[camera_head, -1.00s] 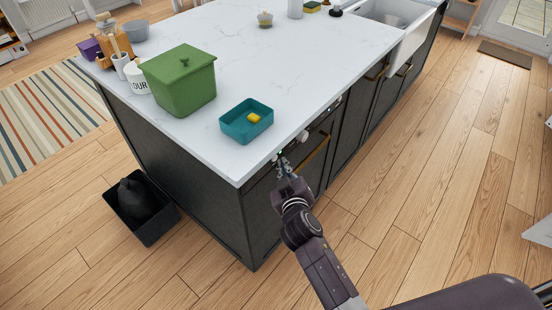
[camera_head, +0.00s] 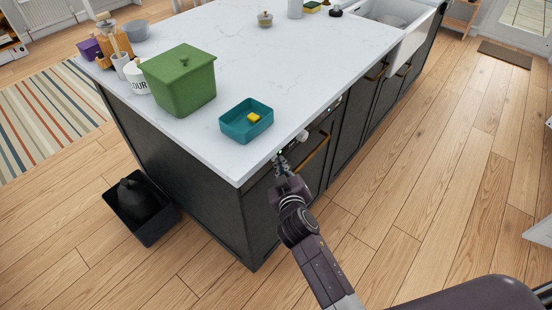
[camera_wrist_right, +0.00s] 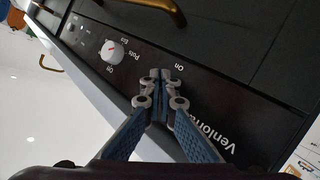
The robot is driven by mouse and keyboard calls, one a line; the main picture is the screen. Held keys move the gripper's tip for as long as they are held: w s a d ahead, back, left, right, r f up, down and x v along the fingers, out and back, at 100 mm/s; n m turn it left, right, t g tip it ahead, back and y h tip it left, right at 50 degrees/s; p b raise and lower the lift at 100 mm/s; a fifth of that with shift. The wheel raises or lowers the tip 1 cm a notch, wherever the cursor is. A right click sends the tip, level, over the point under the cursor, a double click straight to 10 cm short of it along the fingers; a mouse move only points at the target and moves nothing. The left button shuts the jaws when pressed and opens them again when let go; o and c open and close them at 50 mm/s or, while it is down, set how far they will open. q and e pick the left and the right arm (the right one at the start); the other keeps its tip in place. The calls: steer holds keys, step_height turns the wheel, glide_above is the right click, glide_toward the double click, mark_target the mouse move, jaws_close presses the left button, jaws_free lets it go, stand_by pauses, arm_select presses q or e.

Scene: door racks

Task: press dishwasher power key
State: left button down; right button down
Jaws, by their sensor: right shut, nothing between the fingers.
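The dishwasher (camera_wrist_right: 213,92) has a dark control strip along its top edge, below the white worktop. In the right wrist view the strip carries a white knob (camera_wrist_right: 113,51), the words Off, Pots, Eco and On, and a partly covered brand name. My right gripper (camera_wrist_right: 160,75) is shut and empty, its fingertips at the strip close to the word On. No power key shows there; the fingertips may cover it. Whether they touch the strip I cannot tell. In the head view the right gripper (camera_head: 282,164) is at the strip's near end, beside a small green light. My left gripper is out of view.
A brass handle (camera_head: 314,154) juts out below the strip. On the worktop (camera_head: 310,65) stand a teal tray (camera_head: 237,132) with a yellow item and a green lidded box (camera_head: 183,88). A dark bin (camera_head: 146,235) is on the floor at left.

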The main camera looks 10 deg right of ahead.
stand_by(0.4)
steer(key=shift+s+d, duration=0.3)
steer(key=shift+s, duration=0.1)
steer(key=s+d+p, duration=0.1)
steer(key=s+d, duration=0.1)
steer(key=s+d+p, duration=0.1)
steer(key=s, duration=0.1)
steer(key=shift+s+d, duration=0.35)
stand_by(0.5)
